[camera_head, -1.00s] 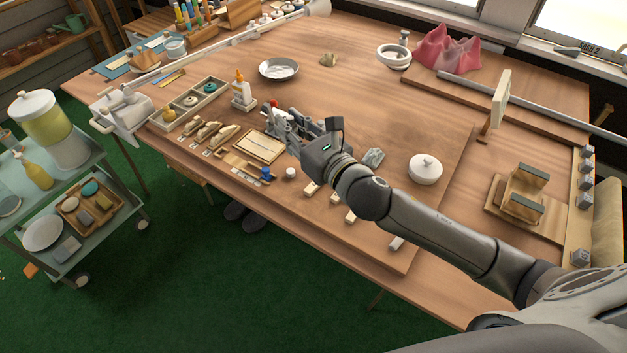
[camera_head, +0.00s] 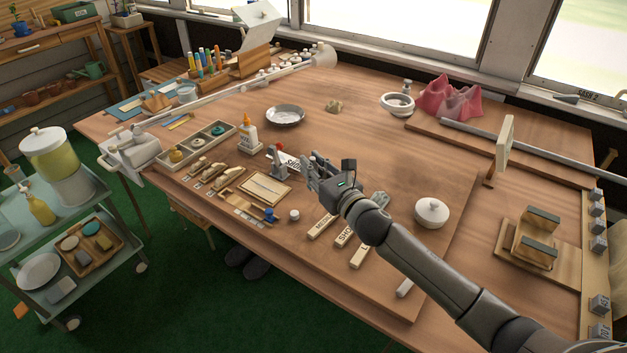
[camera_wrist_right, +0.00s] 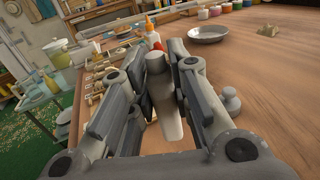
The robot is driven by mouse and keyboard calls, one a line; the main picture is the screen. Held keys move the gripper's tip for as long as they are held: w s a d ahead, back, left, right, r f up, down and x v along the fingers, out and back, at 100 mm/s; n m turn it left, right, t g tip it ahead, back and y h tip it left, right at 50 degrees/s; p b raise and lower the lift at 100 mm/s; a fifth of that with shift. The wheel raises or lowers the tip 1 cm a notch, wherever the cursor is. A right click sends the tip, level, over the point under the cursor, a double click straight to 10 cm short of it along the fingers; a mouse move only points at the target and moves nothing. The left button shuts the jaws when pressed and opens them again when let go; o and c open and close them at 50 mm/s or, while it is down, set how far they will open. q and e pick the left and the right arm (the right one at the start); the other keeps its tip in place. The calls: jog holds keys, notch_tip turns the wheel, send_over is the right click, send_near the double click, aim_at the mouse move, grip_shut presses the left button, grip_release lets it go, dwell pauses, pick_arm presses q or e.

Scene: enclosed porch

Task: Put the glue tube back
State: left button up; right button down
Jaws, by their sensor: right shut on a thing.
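The glue tube appears to be the pale tube with dark lettering and a red end (camera_head: 291,160) in the head view, at my right gripper (camera_head: 311,173). In the right wrist view a smooth grey tube-like body (camera_wrist_right: 168,105) lies between the fingers of the right gripper (camera_wrist_right: 172,70), which are shut on it. The fingers hide part of it. I cannot tell how far it is above the table. A small grey stand (camera_head: 278,164) is just left of the gripper. My left gripper is not in view.
Open tabletop (camera_head: 345,135) lies behind the gripper.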

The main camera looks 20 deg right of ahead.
jog(key=shift+w+d+f, duration=0.15)
jog(key=shift+w+f, duration=0.35)
jog(key=shift+f, duration=0.1)
jog(key=shift+w+d+f, duration=0.15)
jog(key=shift+w+f, duration=0.3)
jog(key=shift+f, duration=0.15)
notch_tip(320, 180, down, 3)
jog(key=shift+f+b, duration=0.15)
jog(key=shift+b, duration=0.2)
jog(key=c, duration=1.3)
grip_release()
jog(key=shift+c, duration=0.2)
